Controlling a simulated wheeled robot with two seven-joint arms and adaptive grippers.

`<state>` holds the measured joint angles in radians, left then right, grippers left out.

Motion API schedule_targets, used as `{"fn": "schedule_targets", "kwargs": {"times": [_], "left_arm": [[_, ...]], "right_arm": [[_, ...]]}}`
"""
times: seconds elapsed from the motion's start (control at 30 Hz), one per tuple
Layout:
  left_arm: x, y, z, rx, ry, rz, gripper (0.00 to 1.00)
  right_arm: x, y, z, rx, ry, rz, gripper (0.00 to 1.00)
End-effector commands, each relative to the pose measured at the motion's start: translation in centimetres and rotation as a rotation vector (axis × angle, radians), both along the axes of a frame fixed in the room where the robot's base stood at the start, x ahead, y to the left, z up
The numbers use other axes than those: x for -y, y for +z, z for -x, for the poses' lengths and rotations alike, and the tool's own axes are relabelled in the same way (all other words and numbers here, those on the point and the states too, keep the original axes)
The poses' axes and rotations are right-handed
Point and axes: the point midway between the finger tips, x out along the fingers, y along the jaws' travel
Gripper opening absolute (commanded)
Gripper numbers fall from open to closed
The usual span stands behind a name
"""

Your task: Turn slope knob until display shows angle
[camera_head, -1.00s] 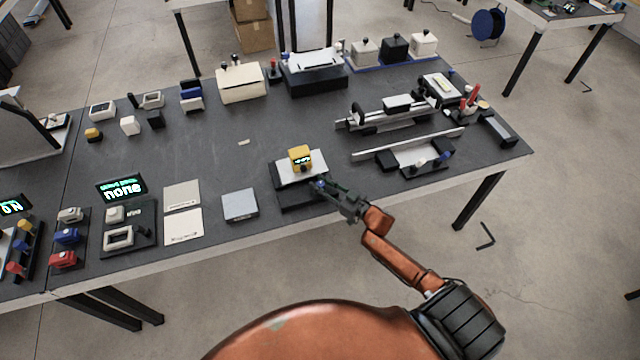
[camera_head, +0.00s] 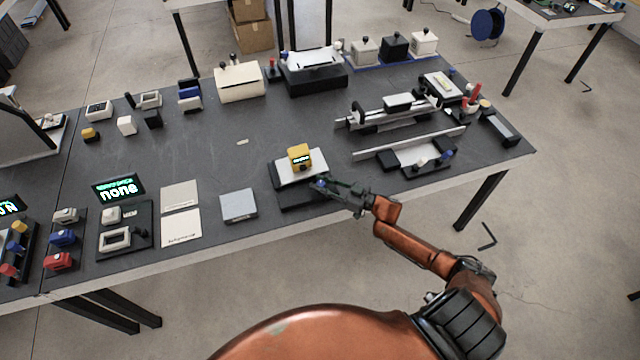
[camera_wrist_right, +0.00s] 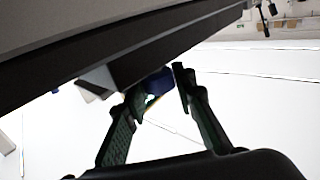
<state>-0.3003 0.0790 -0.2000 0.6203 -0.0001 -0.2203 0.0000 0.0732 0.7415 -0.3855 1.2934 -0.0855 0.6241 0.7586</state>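The slope device stands near the table's front edge. The display's text is too small to read. The blue slope knob (camera_head: 319,184) is at the device's front right side. My right gripper (camera_head: 328,184) reaches it from the right. In the right wrist view the blue knob (camera_wrist_right: 160,80) sits between the two fingertips (camera_wrist_right: 158,86), which appear closed on it. My left gripper is not in view.
A grey square block (camera_head: 239,204) and flat cards (camera_head: 181,228) lie left of the device. A black display (camera_head: 118,188) reading "none" stands farther left. A rail assembly (camera_head: 415,155) is to the right. The table's front edge is close below the gripper.

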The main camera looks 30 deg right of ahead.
Motion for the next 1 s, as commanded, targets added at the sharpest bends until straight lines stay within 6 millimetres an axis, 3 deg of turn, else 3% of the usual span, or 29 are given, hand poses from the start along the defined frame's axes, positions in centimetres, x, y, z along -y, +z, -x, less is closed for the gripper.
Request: {"fn": "schedule_targets", "kwargs": {"times": [0.1, 0.47, 1.0], "left_arm": [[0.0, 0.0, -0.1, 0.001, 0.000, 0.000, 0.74], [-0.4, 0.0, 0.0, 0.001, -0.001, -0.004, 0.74], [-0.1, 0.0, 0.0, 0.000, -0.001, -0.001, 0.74]], "right_arm": [[0.0, 0.1, 0.0, 0.001, -0.001, 0.000, 0.33], [0.4, 0.0, 0.6, 0.000, -0.002, 0.001, 0.33], [5.7, -0.1, 8.8, -0.001, -0.001, 0.001, 0.33]]}}
